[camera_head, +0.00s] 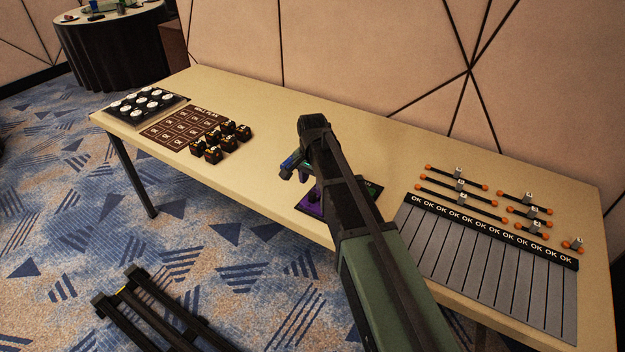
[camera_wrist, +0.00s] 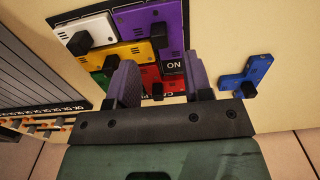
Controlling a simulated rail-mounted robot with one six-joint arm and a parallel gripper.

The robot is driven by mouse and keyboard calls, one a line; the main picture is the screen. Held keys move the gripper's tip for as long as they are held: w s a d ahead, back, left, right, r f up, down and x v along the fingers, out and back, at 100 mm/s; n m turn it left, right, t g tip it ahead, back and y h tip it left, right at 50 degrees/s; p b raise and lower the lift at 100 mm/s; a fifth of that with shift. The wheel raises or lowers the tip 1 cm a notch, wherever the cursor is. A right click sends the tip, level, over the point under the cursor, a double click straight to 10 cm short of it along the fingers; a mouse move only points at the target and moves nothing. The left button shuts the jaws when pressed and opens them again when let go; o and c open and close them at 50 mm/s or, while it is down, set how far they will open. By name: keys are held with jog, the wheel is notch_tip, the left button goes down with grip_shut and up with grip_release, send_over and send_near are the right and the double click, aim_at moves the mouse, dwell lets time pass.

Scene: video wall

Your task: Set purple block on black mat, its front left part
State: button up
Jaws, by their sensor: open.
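The purple block (camera_wrist: 173,20) lies on the black mat (camera_wrist: 174,69), at the mat's front left part, its black knob upright; it also shows in the head view (camera_head: 307,209). White (camera_wrist: 98,28), yellow (camera_wrist: 125,55) and red (camera_wrist: 174,86) blocks lie beside it on the mat, with a green one partly hidden by a finger. My gripper (camera_wrist: 160,62) is open and empty, its fingers apart from the purple block's knob. In the head view my arm hides much of the mat.
A blue block (camera_wrist: 245,77) with a black knob lies on bare table beside the mat. Grey boards with an OK strip (camera_head: 490,228) and several orange-ended rods stand to the right. A brown OK card (camera_head: 180,128) and dark cubes lie to the left.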

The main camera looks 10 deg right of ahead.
aim_at(312, 193)
notch_tip(312, 193, up, 6)
jog(key=r+p, duration=0.1)
jog(key=p, duration=0.3)
jog(key=s+r+n+p, duration=0.1)
jog(key=s+n, duration=0.8)
jog(key=s, duration=1.2)
jog(key=shift+r+p, duration=0.25)
jog(key=shift+p, duration=0.4)
